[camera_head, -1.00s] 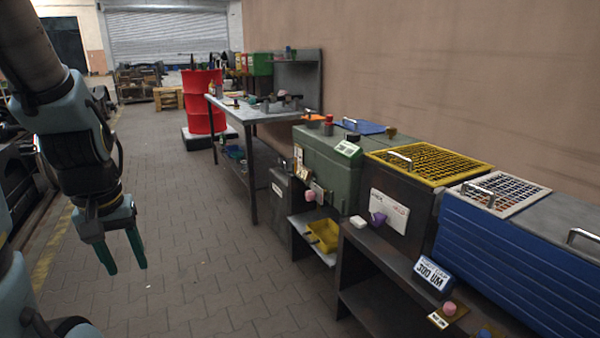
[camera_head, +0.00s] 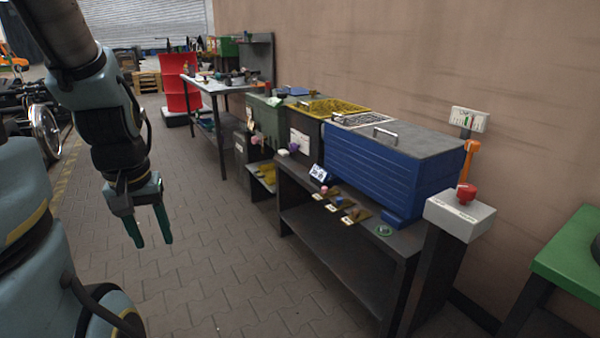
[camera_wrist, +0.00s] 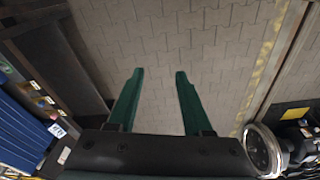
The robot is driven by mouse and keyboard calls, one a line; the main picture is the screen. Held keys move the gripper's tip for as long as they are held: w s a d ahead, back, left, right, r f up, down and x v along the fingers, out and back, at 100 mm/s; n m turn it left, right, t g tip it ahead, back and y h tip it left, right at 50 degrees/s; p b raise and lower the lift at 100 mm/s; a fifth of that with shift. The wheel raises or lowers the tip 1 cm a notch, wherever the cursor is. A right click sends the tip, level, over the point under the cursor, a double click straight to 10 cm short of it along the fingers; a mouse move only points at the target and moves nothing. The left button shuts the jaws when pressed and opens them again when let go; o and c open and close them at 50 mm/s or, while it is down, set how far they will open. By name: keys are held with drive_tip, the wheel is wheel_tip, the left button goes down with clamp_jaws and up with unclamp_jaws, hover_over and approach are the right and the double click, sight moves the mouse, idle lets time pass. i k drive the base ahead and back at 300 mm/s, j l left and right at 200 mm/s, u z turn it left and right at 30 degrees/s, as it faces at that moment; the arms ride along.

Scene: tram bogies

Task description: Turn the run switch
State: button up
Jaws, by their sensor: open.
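No part in view can be read clearly as the run switch. A grey box with a red knob (camera_head: 466,193) on top stands on a dark post at the right end of the bench. Its lettering is too small to read. Small coloured knobs on brown plates (camera_head: 347,208) lie along the bench's front ledge, with small labels beside them. My gripper (camera_head: 150,240) hangs at the left over the paved floor, pointing down, well apart from the bench. Its green fingers are open and empty, also in the wrist view (camera_wrist: 159,74).
The dark bench (camera_head: 335,250) carries a blue ribbed unit (camera_head: 405,170) with a grey lid. A white gauge panel (camera_head: 469,119) and an orange lever (camera_head: 469,160) stand behind the grey box. A green-topped table (camera_head: 570,250) is at the far right. Paved floor before the bench is free.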

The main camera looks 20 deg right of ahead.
sight(465, 192)
drive_tip(key=k+z, duration=0.45)
drive_tip(key=k+l+z, duration=0.1)
drive_tip(key=k+z, duration=0.65)
drive_tip(key=z, duration=0.15)
drive_tip(key=k+z, duration=0.35)
drive_tip(key=i+u, duration=0.15)
drive_tip(key=u, duration=0.25)
drive_tip(key=i+l+u, duration=0.15)
drive_tip(key=u, duration=0.25)
drive_tip(key=i+l+u, duration=0.6)
drive_tip(key=l, duration=0.35)
drive_tip(key=i+l+u, duration=0.2)
drive_tip(key=l, duration=0.2)
drive_tip(key=i+l, duration=0.2)
drive_tip(key=l, duration=0.15)
drive_tip(key=i+l, duration=0.15)
drive_tip(key=l, duration=0.2)
drive_tip(key=i+l, duration=0.2)
drive_tip(key=l, duration=0.15)
